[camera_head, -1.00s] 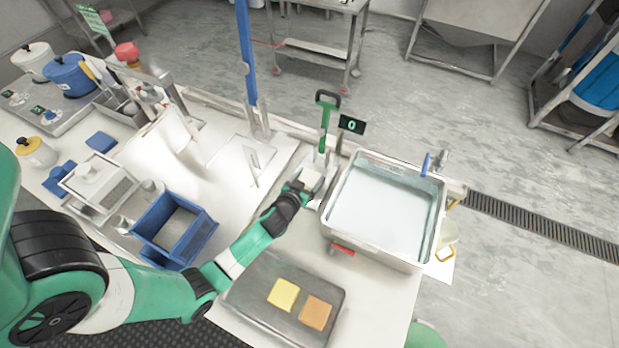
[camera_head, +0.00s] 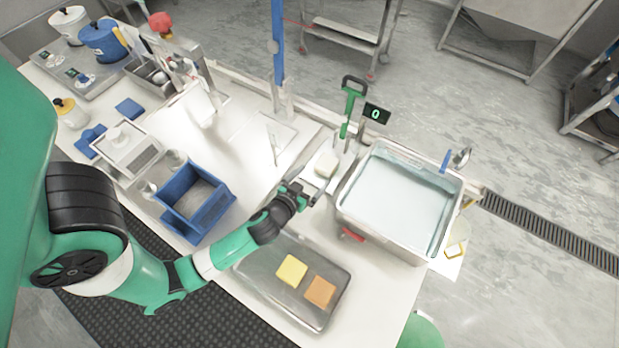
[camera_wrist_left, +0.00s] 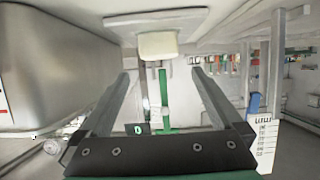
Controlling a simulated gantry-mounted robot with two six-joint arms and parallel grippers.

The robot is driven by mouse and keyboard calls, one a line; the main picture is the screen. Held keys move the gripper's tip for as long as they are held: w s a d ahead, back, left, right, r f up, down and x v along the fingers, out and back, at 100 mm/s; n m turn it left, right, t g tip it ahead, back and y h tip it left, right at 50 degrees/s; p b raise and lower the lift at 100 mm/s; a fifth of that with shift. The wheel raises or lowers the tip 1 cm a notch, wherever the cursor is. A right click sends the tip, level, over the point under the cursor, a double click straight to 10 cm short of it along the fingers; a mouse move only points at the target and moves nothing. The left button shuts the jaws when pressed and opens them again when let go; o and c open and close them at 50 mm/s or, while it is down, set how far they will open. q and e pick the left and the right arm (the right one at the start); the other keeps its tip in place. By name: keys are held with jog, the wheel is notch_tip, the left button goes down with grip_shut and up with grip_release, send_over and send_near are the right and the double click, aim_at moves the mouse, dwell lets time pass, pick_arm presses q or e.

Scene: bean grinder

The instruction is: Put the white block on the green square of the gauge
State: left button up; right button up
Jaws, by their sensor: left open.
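The white block (camera_head: 325,164) rests on the pale plate (camera_head: 342,157) at the foot of the gauge. The gauge has a green post (camera_head: 349,104) with a black handle, and its display (camera_head: 377,114) reads 0. No green square shows on the plate; the block may cover it. My left gripper (camera_head: 309,195) is open and empty, just in front of the block and apart from it. In the left wrist view, which is upside down, the block (camera_wrist_left: 158,45) sits on the plate (camera_wrist_left: 125,24) beyond the open fingers (camera_wrist_left: 158,98). My right gripper is not in view.
A water-filled sink (camera_head: 400,200) stands close to the right of the gauge. A tray (camera_head: 325,318) with yellow (camera_head: 292,270) and orange (camera_head: 320,291) pads lies in front. A blue bin (camera_head: 195,205) stands left of my forearm. A tall blue post (camera_head: 278,40) rises behind.

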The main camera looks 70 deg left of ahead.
pick_arm(q)
jog(key=shift+v, duration=0.75)
